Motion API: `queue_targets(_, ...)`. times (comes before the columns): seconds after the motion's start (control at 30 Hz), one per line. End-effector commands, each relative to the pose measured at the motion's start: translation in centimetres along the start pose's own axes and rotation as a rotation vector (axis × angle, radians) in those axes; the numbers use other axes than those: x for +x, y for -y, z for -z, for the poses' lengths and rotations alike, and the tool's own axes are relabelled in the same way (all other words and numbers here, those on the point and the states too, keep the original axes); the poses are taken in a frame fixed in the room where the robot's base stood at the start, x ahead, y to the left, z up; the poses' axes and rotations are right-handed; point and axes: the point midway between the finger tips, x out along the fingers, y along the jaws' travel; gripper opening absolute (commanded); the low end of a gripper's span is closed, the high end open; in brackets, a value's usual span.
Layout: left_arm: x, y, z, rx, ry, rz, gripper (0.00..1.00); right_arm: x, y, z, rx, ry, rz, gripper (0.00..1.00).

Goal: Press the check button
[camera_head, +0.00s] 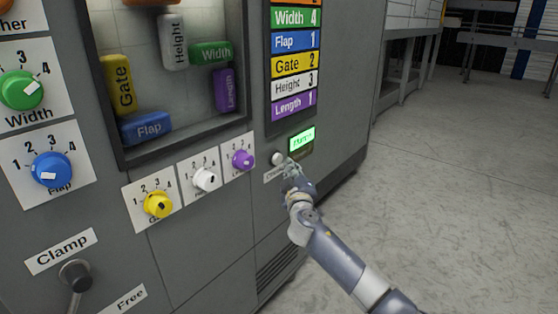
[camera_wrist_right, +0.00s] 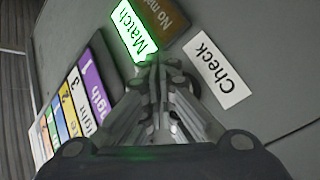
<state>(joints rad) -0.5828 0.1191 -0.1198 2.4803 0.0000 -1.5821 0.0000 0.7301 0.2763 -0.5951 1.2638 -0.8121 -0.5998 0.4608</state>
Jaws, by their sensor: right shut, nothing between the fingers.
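The check button (camera_head: 277,158) is a small pale round knob on the grey machine front, left of the lit green panel. Its white label (camera_head: 273,174), partly covered by my gripper, sits just below it. In the wrist view the label (camera_wrist_right: 217,70) reads "Check". My right gripper (camera_head: 289,168) is shut and empty, its tips close to the button at its lower right. I cannot tell whether they touch it. In the wrist view my shut fingers (camera_wrist_right: 158,72) point at the panel beside the label, and the button is not clearly visible. My left gripper is not in view.
The green "Match" light (camera_head: 302,139) is lit. A list of coloured labels (camera_head: 294,67) is above it. Yellow, white and purple dials (camera_head: 243,159) line the panel to the left, with a clamp lever (camera_head: 75,274) lower left. Open floor (camera_head: 460,190) lies right.

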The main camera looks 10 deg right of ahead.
Motion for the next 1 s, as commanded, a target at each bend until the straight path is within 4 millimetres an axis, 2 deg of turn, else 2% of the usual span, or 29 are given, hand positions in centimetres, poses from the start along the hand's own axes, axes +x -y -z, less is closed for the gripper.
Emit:
queue_targets(0.23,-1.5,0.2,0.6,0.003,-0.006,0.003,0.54,-1.7,-1.4,-1.2,0.0,0.001,0.0,0.0)
queue_targets(0.33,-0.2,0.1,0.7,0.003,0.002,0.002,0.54,-2.4,-1.9,-1.7,0.001,0.001,0.001,0.0)
queue_targets(0.5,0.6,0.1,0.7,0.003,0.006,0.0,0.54,-3.2,-2.4,-2.3,-0.001,0.0,0.001,0.0)
queue_targets(0.87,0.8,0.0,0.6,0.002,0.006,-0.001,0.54,-3.4,-2.2,-2.5,0.003,0.004,0.002,0.0)
queue_targets(1.0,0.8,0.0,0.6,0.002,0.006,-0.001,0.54,-5.3,-0.5,-4.2,0.048,0.058,0.029,0.0)
